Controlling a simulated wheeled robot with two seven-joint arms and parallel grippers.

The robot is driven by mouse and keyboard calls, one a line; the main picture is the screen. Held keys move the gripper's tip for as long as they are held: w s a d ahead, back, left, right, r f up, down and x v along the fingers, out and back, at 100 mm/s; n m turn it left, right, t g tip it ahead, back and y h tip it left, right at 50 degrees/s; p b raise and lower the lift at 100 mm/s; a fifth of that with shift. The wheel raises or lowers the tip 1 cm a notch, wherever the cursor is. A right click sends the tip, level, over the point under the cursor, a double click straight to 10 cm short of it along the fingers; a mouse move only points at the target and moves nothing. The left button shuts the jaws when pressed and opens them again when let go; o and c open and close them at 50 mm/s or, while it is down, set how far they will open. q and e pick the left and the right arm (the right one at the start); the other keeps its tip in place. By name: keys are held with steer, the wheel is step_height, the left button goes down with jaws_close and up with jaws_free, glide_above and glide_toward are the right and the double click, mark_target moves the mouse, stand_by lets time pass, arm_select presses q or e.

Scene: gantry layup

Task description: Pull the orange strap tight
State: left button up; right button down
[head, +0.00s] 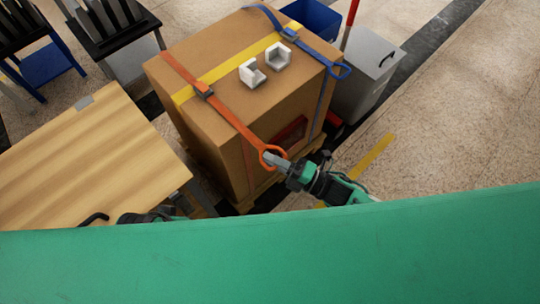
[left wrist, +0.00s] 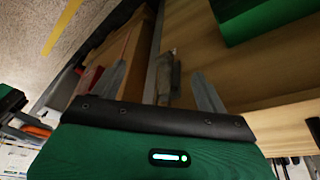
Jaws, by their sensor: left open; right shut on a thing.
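The orange strap (head: 228,111) runs over the top of a large cardboard box (head: 207,134) and down over its near edge. My right gripper (head: 277,161) is shut on the orange loop at the near side of the box. My left gripper (left wrist: 160,86) is open in the left wrist view, its two fingers wide apart, with no strap between them. In the head view its fingers cannot be made out.
A blue strap (head: 312,53) with a blue loop and a yellow strap (head: 228,68) also cross the box. Two white corner pieces (head: 277,56) lie on top. A wooden table (head: 80,160) stands left. A grey bin (head: 369,70) stands right.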

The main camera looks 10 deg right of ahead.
steer(key=c, duration=1.5)
jaws_free()
steer(key=shift+s+r, duration=0.1)
steer(key=shift+r, duration=0.2)
arm_select(q)
steer(key=shift+d+r, duration=0.1)
arm_select(e)
steer(key=shift+f, duration=0.1)
arm_select(q)
steer(key=shift+s+r, duration=0.25)
steer(key=shift+s, duration=0.05)
arm_select(e)
steer(key=v, duration=1.4)
arm_select(q)
steer(key=shift+w+r, duration=0.15)
steer(key=shift+w, duration=0.15)
